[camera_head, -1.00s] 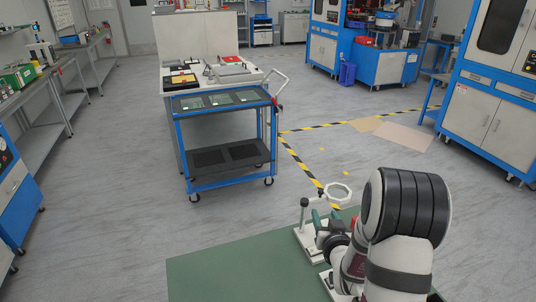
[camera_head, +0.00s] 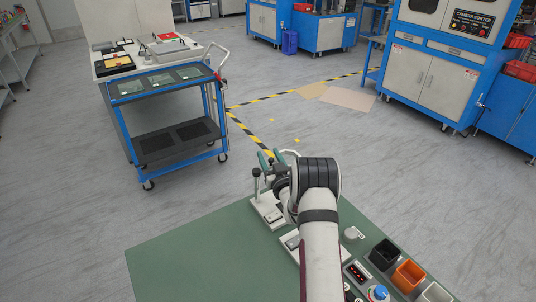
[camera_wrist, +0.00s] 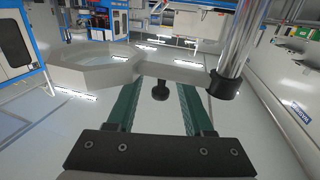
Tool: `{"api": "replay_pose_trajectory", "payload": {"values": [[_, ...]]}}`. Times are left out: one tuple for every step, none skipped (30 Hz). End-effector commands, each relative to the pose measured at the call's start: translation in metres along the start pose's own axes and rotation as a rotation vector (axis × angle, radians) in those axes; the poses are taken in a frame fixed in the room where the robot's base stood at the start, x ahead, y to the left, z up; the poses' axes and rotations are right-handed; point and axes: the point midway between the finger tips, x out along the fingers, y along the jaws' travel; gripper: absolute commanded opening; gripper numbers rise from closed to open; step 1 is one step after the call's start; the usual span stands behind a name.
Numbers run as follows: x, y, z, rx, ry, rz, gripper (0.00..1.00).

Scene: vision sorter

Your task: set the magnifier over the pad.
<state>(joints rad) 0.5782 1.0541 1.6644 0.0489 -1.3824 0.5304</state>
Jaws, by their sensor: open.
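The magnifier stand has a white base (camera_head: 266,209) and an upright post with a black top on the green table. Its pale ring (camera_head: 291,152) shows only in part behind my arm. In the wrist view the octagonal ring (camera_wrist: 68,77) is at left, joined by a flat arm to the steel post (camera_wrist: 240,40) with a black collar. A dark knob (camera_wrist: 160,91) hangs under that arm. My gripper (camera_wrist: 157,100) is open, its green fingers on either side of the knob in this view; contact cannot be told. It also shows in the head view (camera_head: 267,158). I cannot pick out the pad.
A white plate (camera_head: 290,242) lies partly behind my arm. Right of it are a black bin (camera_head: 384,253), an orange bin (camera_head: 408,275), a pale bin (camera_head: 435,293) and a blue button (camera_head: 378,292). The left of the green table (camera_head: 190,260) is clear. A blue cart (camera_head: 168,120) stands beyond.

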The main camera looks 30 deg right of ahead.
Motion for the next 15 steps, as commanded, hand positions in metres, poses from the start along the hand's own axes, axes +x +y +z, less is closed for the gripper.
{"api": "replay_pose_trajectory", "payload": {"values": [[0.0048, -0.0001, 0.0004, 0.0, 0.0, 0.0, 0.52], [0.0072, -0.0001, 0.0002, -0.001, 0.0, 0.0, 0.52], [0.0095, -0.0002, 0.0005, 0.0, -0.001, 0.0, 0.52], [0.0109, -0.0002, 0.0004, 0.0, -0.001, 0.0, 0.52], [0.0119, -0.0001, 0.0002, 0.0, -0.001, 0.0, 0.52], [0.0127, -0.0002, 0.0001, -0.001, -0.001, 0.0, 0.52], [0.0129, -0.0002, 0.0001, -0.001, -0.001, 0.0, 0.52], [0.013, -0.0002, 0.0001, -0.001, -0.001, 0.0, 0.52], [0.0129, -0.0002, 0.0001, -0.001, -0.001, 0.0, 0.52], [0.0128, -0.0002, 0.0001, 0.0, -0.001, 0.0, 0.52], [0.0128, -0.0002, 0.0001, 0.0, -0.001, 0.0, 0.52], [0.0127, -0.0002, 0.0001, 0.0, -0.001, 0.0, 0.52], [0.0127, -0.0002, 0.0, 0.0, -0.001, 0.0, 0.46], [0.0127, -0.0002, 0.0001, 0.0, -0.001, 0.0, 0.41], [0.0126, -0.0002, 0.0001, 0.0, -0.001, 0.0, 0.34]]}}
